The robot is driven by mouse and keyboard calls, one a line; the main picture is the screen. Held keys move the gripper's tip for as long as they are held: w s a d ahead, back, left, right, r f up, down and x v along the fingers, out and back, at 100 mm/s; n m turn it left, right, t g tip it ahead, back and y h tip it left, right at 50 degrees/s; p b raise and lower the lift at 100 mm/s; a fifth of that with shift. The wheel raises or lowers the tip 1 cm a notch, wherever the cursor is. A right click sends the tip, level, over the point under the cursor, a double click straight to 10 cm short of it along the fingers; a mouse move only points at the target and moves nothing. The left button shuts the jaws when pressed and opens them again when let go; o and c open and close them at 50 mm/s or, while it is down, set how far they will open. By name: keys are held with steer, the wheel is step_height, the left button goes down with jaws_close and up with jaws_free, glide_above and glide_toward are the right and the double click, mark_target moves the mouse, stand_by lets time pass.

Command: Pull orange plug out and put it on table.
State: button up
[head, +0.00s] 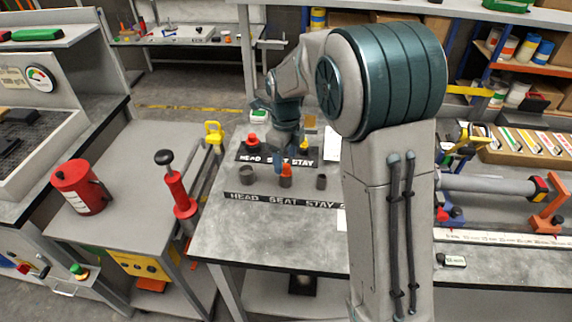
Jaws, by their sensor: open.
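The orange plug (287,170) stands upright in the middle of the front row, in or on a dark holder on the grey table (270,240). My gripper (280,168) points down right at the plug, with a blue finger at its left side. The arm hides part of the gripper, and I cannot tell whether the fingers touch the plug. The jaws are open.
Dark empty-looking sockets stand left (246,174) and right (321,182) of the plug. Behind are a red plug (252,142) and a yellow one (304,146). A label strip (270,199) lies in front. The table's front area is clear.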

mark_target(286, 166)
steer(key=shift+f, duration=2.15)
steer(key=c, duration=1.2)
steer(key=shift+r+p, duration=0.6)
steer(key=shift+r, duration=0.1)
steer(key=shift+r+p, duration=1.45)
steer(key=shift+r, duration=0.65)
